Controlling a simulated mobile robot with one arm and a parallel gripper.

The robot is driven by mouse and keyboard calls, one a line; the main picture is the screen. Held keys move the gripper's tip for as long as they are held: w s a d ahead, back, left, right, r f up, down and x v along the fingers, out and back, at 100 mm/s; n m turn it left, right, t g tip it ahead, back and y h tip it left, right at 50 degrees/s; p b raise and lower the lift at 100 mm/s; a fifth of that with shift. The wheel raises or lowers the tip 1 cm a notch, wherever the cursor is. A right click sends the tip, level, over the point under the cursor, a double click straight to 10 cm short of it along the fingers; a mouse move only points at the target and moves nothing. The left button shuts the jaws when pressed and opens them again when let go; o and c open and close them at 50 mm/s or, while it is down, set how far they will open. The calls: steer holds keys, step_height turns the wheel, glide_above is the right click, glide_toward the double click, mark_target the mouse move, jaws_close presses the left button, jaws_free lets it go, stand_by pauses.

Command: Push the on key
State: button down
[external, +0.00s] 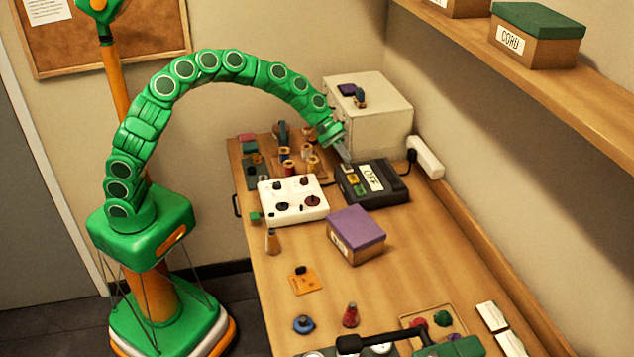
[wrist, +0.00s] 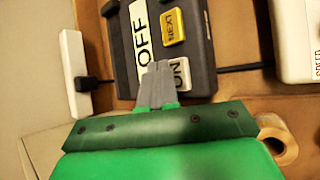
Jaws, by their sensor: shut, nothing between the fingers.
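A dark key box (external: 396,190) stands on the table near the wall; it also shows in the wrist view (wrist: 202,58). The ON key (wrist: 181,74) is pale with dark letters, and my fingers partly cover it. The yellow NEXT key (wrist: 174,26) sits beyond it in the same row. A large white OFF plate (wrist: 142,38) lies beside these keys and also shows in the external view (external: 371,177). My gripper (wrist: 159,66) is shut and empty, its fingertips over the box beside the ON key. In the external view, my gripper (external: 346,157) points down at the box's back edge. I cannot tell whether it touches.
A white box with dark knobs (external: 293,200) stands left of the key box. A cream drawer cabinet (external: 370,112) is behind it. A purple-lidded box (external: 356,230) is in front. A white power strip (external: 425,157) lies at right. Thread spools (external: 313,163) stand behind.

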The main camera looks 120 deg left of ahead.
mark_target(344, 166)
steer(key=shift+r, duration=0.15)
step_height(344, 166, up, 6)
steer(key=shift+f, duration=0.15)
stand_by(0.6)
